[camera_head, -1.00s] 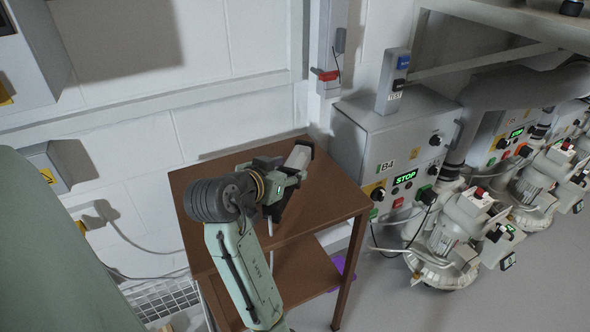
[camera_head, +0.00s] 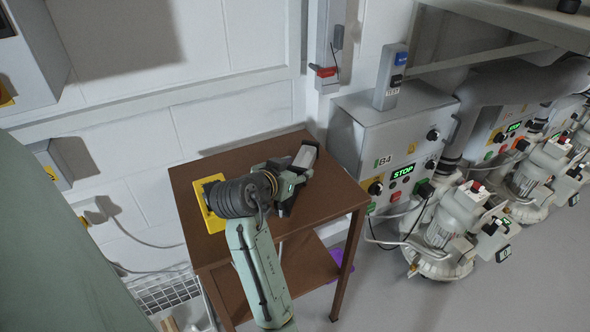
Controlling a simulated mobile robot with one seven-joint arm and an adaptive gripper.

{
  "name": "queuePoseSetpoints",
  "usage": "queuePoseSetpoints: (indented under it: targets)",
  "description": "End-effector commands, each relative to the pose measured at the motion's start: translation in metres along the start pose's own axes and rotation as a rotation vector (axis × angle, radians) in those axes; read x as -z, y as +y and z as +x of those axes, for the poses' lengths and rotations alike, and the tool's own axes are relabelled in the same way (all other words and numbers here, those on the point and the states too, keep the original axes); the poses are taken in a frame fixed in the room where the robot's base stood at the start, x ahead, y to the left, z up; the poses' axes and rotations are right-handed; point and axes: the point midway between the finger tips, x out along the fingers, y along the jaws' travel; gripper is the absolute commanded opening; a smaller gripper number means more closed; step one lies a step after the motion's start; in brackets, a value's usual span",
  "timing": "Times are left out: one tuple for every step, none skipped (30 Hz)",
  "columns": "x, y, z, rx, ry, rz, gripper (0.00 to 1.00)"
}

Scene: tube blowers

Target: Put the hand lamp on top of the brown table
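The hand lamp (camera_head: 304,158), a dark elongated body with a pale panel, is over the right back part of the brown table (camera_head: 335,197). My gripper (camera_head: 289,181) is across its middle and appears shut on it. The fingertips are mostly hidden by my wrist and the lamp. I cannot tell whether the lamp touches the tabletop or is held slightly above it.
A yellow object (camera_head: 211,218) lies on the tabletop's left side, partly behind my wrist. A grey control box marked B4 (camera_head: 384,135) stands close to the table's right. The front right tabletop is clear. A white wall is behind.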

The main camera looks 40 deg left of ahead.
Motion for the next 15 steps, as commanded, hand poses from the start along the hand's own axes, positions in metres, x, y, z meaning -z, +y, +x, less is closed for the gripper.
queuePoseSetpoints:
  targets:
    - [-0.0002, 0.0000, 0.0001, 0.000, -0.001, 0.000, 0.47]
    - [-0.0002, 0.0000, 0.0001, 0.000, -0.001, 0.000, 0.49]
    - [-0.0002, 0.0000, 0.0001, 0.000, -0.001, -0.001, 0.52]
    - [-0.0002, 0.0000, 0.0001, 0.000, -0.001, -0.001, 0.54]
    - [-0.0002, 0.0000, 0.0001, 0.000, -0.001, -0.001, 0.56]
    - [-0.0002, 0.0000, 0.0001, 0.000, -0.001, -0.001, 0.58]
    - [-0.0002, 0.0000, 0.0001, 0.000, -0.001, -0.001, 0.60]
    - [-0.0002, 0.0000, 0.0000, 0.000, -0.001, -0.001, 0.62]
    - [-0.0002, 0.0000, 0.0000, 0.000, -0.001, -0.001, 0.64]
    - [-0.0002, 0.0000, 0.0000, 0.000, -0.001, -0.001, 0.64]
    - [-0.0002, 0.0000, 0.0000, 0.000, -0.001, -0.001, 0.64]
    - [-0.0002, 0.0000, 0.0000, 0.000, -0.001, -0.001, 0.64]
    - [-0.0002, 0.0000, 0.0000, 0.000, -0.001, -0.001, 0.64]
    - [-0.0001, 0.0000, 0.0000, 0.000, -0.001, -0.001, 0.64]
    - [-0.0001, 0.0000, 0.0000, 0.000, -0.001, -0.001, 0.64]
